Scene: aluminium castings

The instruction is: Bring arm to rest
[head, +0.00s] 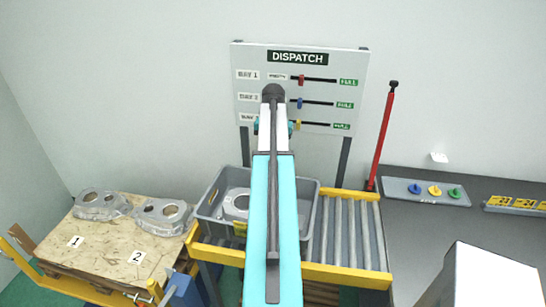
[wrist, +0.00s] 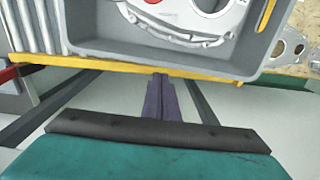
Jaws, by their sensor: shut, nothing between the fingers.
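My arm stretches forward through the middle of the head view, over the grey crate and up in front of the dispatch board. My gripper (wrist: 160,80) shows in the wrist view as two dark fingers side by side, shut with nothing between them. It is beside the yellow-edged conveyor frame, near the outer side of the grey crate (wrist: 228,68); I cannot tell whether it touches the frame. In the head view the arm hides the gripper. The crate also shows in the head view (head: 311,205), with a casting (head: 238,203) inside, partly hidden by my arm.
The roller conveyor (head: 345,235) has yellow rails. Two castings (head: 100,205) (head: 162,216) lie on a wooden board (head: 105,250) at left. The dispatch board (head: 305,88) stands behind. A red post (head: 382,140) and a dark bench (head: 420,235) with a tray (head: 400,190) are at right.

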